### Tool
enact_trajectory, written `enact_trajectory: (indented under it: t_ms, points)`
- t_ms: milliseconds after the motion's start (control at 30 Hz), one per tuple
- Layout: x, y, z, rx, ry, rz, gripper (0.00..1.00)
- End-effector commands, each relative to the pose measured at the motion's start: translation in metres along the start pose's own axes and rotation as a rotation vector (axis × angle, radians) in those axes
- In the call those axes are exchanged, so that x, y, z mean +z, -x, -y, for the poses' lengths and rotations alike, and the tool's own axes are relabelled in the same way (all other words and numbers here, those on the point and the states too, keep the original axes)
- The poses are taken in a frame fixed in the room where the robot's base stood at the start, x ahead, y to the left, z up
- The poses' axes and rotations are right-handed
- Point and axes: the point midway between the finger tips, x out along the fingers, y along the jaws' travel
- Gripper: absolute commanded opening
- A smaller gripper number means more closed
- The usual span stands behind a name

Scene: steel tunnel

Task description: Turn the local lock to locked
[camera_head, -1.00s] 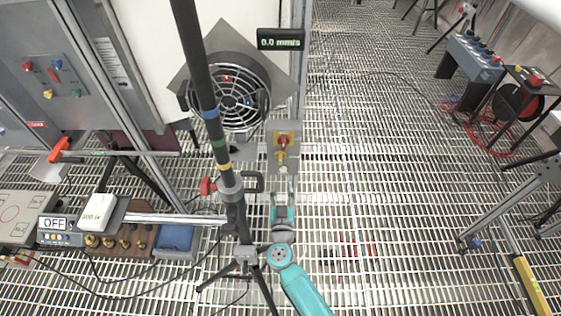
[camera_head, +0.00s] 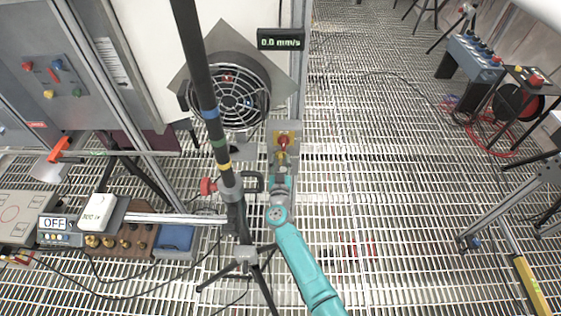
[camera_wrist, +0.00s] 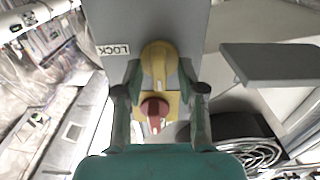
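The local lock is a yellow rounded knob (camera_wrist: 158,66) on a grey panel, with an upside-down LOCK label (camera_wrist: 113,49) beside it in the wrist view. A red knob (camera_wrist: 154,110) on a yellow plate sits next to it; in the head view this red knob (camera_head: 283,141) is just above the lock. My gripper (camera_wrist: 160,72) has its two fingers on either side of the yellow knob. They look spread, and whether they touch it I cannot tell. In the head view my gripper (camera_head: 281,167) reaches up to the panel from below and partly covers the lock.
A fan (camera_head: 240,98) stands left of the panel, under a display reading 0.0 mm/s (camera_head: 281,40). A dark tripod pole (camera_head: 207,105) with a red-knobbed clamp (camera_head: 208,186) stands close left of my arm.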

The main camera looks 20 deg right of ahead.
Motion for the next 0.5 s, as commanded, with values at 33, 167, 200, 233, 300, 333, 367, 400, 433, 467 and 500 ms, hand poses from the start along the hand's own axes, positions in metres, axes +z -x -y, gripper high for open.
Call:
enact_trajectory:
  t_ms: [33, 167, 200, 233, 300, 333, 367, 400, 433, 467, 500]
  points:
    - [0.0001, -0.0014, -0.0002, 0.000, 0.001, 0.000, 0.40]
    - [0.0003, -0.0019, -0.0003, 0.000, 0.001, 0.000, 0.40]
    - [0.0002, -0.0018, -0.0002, 0.000, 0.001, 0.000, 0.40]
    - [0.0002, -0.0018, -0.0003, 0.000, 0.001, 0.000, 0.40]
    - [0.0002, -0.0017, -0.0003, 0.000, 0.001, 0.000, 0.35]
    - [0.0002, -0.0017, -0.0003, 0.000, 0.001, 0.000, 0.27]
    - [0.0002, -0.0016, -0.0003, 0.000, 0.001, 0.000, 0.20]
    - [0.0002, -0.0016, -0.0002, 0.000, 0.001, 0.000, 0.10]
    - [0.0002, -0.0016, -0.0002, 0.000, 0.001, 0.000, 0.02]
    - [0.0002, -0.0016, -0.0002, 0.000, 0.001, 0.000, 0.00]
    - [0.0002, -0.0016, -0.0002, 0.000, 0.000, 0.000, 0.00]
